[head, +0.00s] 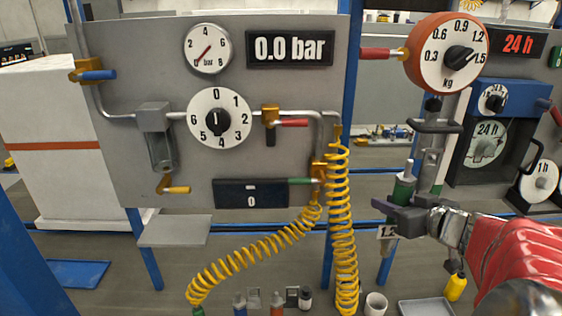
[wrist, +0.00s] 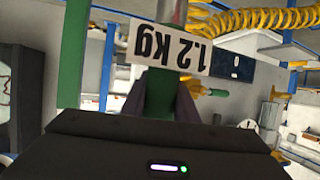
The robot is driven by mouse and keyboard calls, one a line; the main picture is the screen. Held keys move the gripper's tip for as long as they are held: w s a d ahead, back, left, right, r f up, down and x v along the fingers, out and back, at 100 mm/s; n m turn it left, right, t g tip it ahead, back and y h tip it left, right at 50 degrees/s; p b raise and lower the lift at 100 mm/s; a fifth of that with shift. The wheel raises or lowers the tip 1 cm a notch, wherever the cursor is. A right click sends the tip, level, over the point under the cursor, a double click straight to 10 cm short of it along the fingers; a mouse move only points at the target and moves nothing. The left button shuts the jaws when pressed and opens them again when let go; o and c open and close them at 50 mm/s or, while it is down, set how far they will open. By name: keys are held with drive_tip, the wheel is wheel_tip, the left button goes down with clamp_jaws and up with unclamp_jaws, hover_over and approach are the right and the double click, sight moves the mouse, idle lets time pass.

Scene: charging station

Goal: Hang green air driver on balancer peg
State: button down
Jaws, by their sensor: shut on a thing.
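The green air driver (head: 404,190) is held upright in my gripper (head: 396,214) at the right of the head view. My jaws are shut on its green body. I cannot clearly make out the peg.
A grey panel (head: 120,150) with gauges, valves and a 0.0 bar display (head: 290,49) stands left. Yellow coiled hoses (head: 345,230) hang from it. A blue timer unit (head: 497,125) stands right of the balancer. A cup (head: 376,304) and a grey tray (head: 426,308) lie below.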

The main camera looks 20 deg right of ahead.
drive_tip(key=shift+w+d+f, duration=0.2)
drive_tip(key=shift+w+f, duration=0.2)
drive_tip(key=shift+w, duration=0.2)
idle(0.6)
